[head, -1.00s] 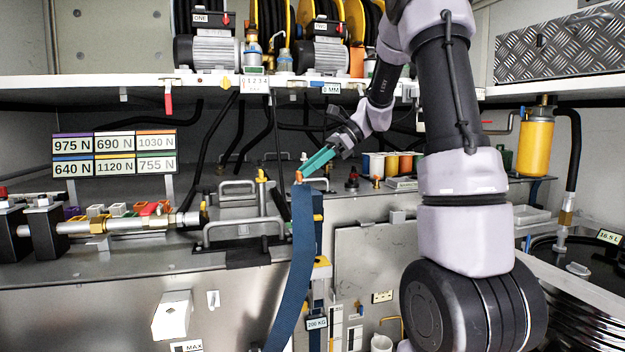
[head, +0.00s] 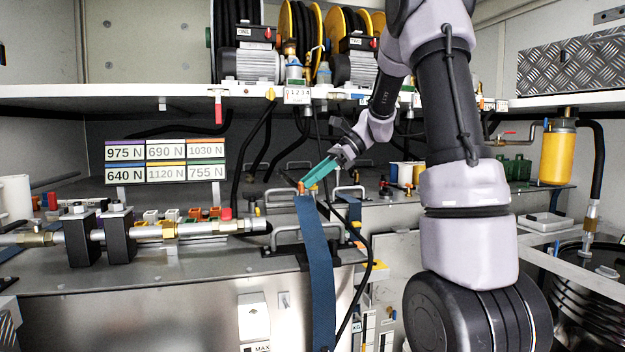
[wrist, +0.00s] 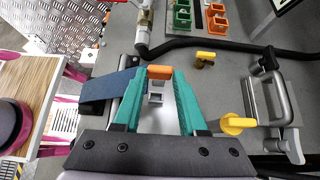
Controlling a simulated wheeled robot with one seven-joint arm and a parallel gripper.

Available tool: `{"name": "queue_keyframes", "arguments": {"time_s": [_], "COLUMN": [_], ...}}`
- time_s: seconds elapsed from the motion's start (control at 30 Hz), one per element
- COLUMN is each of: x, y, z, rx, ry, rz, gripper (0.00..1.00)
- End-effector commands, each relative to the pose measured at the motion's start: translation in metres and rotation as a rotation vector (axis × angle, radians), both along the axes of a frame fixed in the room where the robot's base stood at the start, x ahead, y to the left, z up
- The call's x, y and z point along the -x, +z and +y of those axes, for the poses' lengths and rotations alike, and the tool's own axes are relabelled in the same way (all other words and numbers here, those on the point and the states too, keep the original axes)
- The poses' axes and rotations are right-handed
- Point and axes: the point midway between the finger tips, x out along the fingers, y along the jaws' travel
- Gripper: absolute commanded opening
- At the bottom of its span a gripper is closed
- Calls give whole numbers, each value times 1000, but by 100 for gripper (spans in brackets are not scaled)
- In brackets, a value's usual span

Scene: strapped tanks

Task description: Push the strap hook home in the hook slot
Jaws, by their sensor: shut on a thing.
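My gripper (head: 304,187) has teal fingers and is shut on a small orange piece, which I take for the strap hook's grip (head: 301,187). In the wrist view the orange piece (wrist: 160,72) sits between the fingertips of my gripper (wrist: 161,76), with a pale metal part (wrist: 156,92) just below it. A blue strap (head: 318,265) hangs from the gripper over the tank's front edge. It also shows in the wrist view (wrist: 107,89), left of the fingers. The gripper is above the grey tank top. I cannot pick out the hook slot.
A metal handle (head: 301,233) stands on the tank top near the strap. A pipe with black clamps (head: 118,238) lies to the left. A black hose (head: 368,268) curves down right of the strap. A shelf (head: 150,92) overhangs the back. A force label board (head: 165,161) stands behind.

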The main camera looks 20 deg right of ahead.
Motion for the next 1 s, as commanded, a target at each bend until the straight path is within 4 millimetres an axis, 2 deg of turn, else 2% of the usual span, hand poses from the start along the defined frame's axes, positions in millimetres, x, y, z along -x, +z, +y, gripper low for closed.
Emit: {"name": "queue_keyframes", "arguments": {"time_s": [0.47, 1.0], "x": [0, 0], "y": [-2, -47], "z": [-1, -1], "rx": [0, 0], "ry": [1, 1], "rz": [1, 1], "gripper": [0, 0]}}
